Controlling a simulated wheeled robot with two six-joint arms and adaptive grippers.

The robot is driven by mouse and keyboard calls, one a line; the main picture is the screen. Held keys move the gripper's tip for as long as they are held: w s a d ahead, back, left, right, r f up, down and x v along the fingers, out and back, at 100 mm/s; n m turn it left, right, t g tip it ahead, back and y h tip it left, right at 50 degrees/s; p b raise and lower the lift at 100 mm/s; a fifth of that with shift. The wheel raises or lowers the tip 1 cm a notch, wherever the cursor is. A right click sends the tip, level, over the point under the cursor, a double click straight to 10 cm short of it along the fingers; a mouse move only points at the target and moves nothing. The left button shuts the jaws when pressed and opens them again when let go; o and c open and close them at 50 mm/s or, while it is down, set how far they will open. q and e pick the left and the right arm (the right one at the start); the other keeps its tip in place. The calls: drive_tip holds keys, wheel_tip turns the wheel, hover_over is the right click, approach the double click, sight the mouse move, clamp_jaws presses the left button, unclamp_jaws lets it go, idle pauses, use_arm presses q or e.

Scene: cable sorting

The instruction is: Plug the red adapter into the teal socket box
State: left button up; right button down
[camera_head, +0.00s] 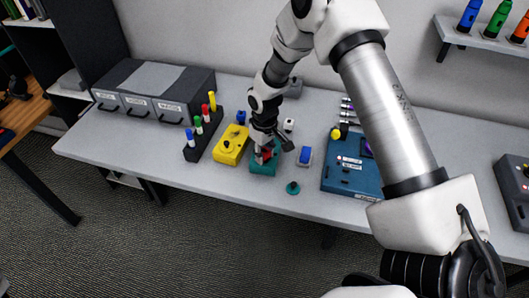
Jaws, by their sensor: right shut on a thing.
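My right arm reaches down from the upper right to the middle of the table. My right gripper (267,150) is shut on the red adapter (266,156), of which only small red patches show between the fingers. The teal socket box (262,169) sits right below the gripper, and the gripper hides much of its top. The adapter is at or just over the box top; I cannot tell whether it is seated in it. My left gripper is not in view.
A yellow box (231,151) stands just left of the teal box. A blue switch block (305,156), a small teal knob (292,187) and a large blue panel (345,178) are to the right. A dark rack of coloured pens (205,138) and grey drawers (150,95) stand at left.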

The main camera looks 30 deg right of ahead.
drive_tip(key=shift+s+f, duration=0.15)
drive_tip(key=shift+f, duration=0.05)
drive_tip(key=c, duration=0.8)
unclamp_jaws()
drive_tip(key=o, duration=0.5)
drive_tip(key=shift+o, duration=0.2)
drive_tip(key=shift+w, duration=0.2)
drive_tip(key=shift+r, duration=0.1)
drive_tip(key=shift+r+p, duration=2.95)
drive_tip(key=shift+r, duration=0.5)
